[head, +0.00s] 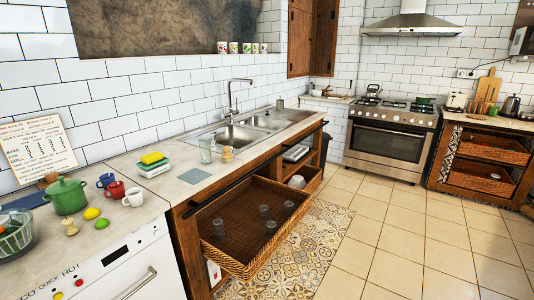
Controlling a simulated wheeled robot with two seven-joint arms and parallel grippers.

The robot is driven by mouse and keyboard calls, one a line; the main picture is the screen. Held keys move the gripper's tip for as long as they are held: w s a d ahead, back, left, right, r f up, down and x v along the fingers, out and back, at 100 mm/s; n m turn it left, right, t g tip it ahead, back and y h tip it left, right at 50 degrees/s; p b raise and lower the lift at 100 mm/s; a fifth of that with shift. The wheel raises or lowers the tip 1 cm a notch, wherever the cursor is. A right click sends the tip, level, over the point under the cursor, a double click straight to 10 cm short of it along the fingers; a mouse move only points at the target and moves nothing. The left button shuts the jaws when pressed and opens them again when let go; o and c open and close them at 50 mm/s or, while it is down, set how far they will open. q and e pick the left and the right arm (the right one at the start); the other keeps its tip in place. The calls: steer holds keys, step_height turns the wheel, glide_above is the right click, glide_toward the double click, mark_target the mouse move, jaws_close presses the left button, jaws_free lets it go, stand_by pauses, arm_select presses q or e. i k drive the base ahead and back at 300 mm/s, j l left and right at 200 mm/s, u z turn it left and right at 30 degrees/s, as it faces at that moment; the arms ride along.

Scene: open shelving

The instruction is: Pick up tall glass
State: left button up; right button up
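A tall clear glass (205,150) stands upright on the counter, just in front of the sink (230,137). A small wooden figure-like object (227,154) stands right of it. Several shorter-looking clear glasses sit in the pulled-out wicker drawer (240,268) below, one near its middle (264,211) and one near its left side (219,227). Neither of my grippers shows in the head view.
Mugs, including a red one (116,190), and a green pot (66,196) stand farther left. The open drawer juts out over the floor (390,240), which is clear to the right.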

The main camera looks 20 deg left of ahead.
mark_target(205, 146)
steer(key=i, duration=0.75)
steer(key=i+u, duration=0.15)
steer(key=i, duration=0.6)
steer(key=l, duration=0.1)
